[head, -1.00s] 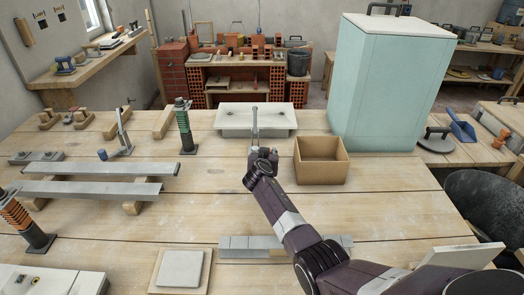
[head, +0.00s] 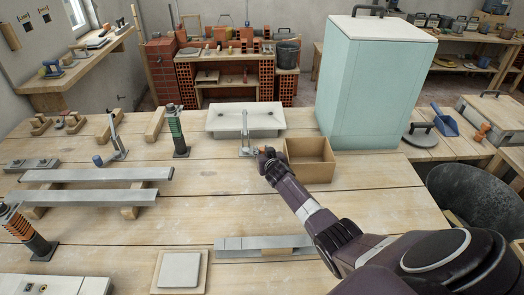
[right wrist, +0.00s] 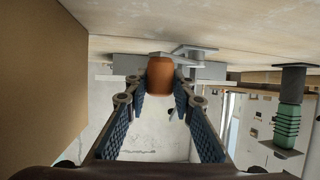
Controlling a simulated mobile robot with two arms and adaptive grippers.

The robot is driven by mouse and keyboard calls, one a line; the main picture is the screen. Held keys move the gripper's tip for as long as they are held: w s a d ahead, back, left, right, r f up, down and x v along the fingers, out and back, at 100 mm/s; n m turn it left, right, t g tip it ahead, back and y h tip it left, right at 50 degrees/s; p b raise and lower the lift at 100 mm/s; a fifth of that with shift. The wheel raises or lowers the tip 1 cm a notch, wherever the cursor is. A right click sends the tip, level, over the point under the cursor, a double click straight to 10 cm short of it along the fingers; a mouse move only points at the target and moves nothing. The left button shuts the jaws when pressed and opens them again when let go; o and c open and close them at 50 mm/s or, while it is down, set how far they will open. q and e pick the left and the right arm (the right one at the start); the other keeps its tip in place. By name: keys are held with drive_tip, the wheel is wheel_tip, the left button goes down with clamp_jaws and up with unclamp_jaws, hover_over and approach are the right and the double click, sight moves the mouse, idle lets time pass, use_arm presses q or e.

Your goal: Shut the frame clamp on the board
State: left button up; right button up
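The frame clamp (head: 246,147) is a grey metal toggle clamp at the front edge of the white board (head: 221,124), with a thin upright bar. In the right wrist view its orange-brown handle (right wrist: 159,77) points toward the camera. My right gripper (head: 260,153) is at the clamp, with the handle between its fingertips. In the right wrist view the fingers (right wrist: 162,88) stand apart, with a gap visible on each side of the handle. My left gripper is not in view.
A cardboard box (head: 310,159) stands just right of my right gripper. A green-banded post (head: 178,130) and another clamp (head: 117,143) stand to the left. A large pale-green cabinet (head: 370,85) is at the back right.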

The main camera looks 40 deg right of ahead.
drive_tip(key=o, duration=0.3)
drive_tip(key=shift+o, duration=0.2)
drive_tip(key=shift+s+a+r, duration=0.15)
drive_tip(key=shift+s+r, duration=0.1)
drive_tip(key=shift+s, duration=0.35)
drive_tip(key=v, duration=1)
drive_tip(key=shift+s+a, duration=0.2)
drive_tip(key=shift+a, duration=0.1)
drive_tip(key=shift+r, duration=0.1)
drive_tip(key=shift+c, duration=0.3)
